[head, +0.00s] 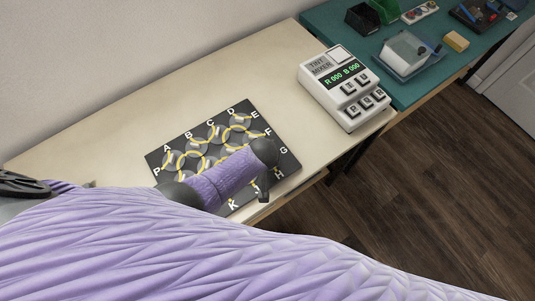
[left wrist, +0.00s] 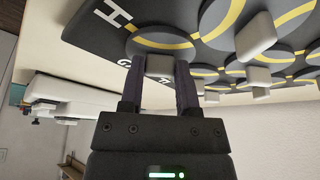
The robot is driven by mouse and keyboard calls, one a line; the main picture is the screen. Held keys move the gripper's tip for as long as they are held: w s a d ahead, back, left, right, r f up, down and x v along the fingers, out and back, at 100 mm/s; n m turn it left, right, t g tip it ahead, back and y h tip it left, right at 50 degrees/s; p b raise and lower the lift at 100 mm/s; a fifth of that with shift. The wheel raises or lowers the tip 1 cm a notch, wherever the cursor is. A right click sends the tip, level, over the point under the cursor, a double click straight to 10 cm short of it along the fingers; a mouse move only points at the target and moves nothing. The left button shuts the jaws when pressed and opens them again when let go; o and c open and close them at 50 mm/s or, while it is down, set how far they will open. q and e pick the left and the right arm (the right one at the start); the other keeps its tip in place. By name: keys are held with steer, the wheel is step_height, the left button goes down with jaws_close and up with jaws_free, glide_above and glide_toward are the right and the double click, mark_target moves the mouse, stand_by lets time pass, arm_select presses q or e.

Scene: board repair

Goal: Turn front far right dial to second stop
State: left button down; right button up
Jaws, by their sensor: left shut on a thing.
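A black board (head: 157,163) with several round grey dials, yellow line segments and white letters lies on the cream table. My left arm reaches across it, and my left gripper (head: 263,192) is at the board's front right edge, by the letters G and H. In the left wrist view my left gripper (left wrist: 160,72) is shut on the pale block knob (left wrist: 160,64) of a dial (left wrist: 158,43) beside the H. A yellow band curves across that dial. My arm hides this dial and much of the board's front in the head view. My right gripper is not in view.
A white tint mixer (head: 340,88) with a green display and keys stands at the table's right end. Beyond it a teal table (head: 318,27) bears a clear-lidded box (head: 405,52), a yellow block (head: 456,41) and bins. The cream table left of the board is clear.

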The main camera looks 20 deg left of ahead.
arm_select(q)
steer(key=shift+w, duration=0.1)
stand_by(0.4)
steer(key=shift+c, duration=1.6)
jaws_free()
steer(key=p+v, duration=0.7)
steer(key=v, duration=0.3)
steer(key=shift+f, duration=0.1)
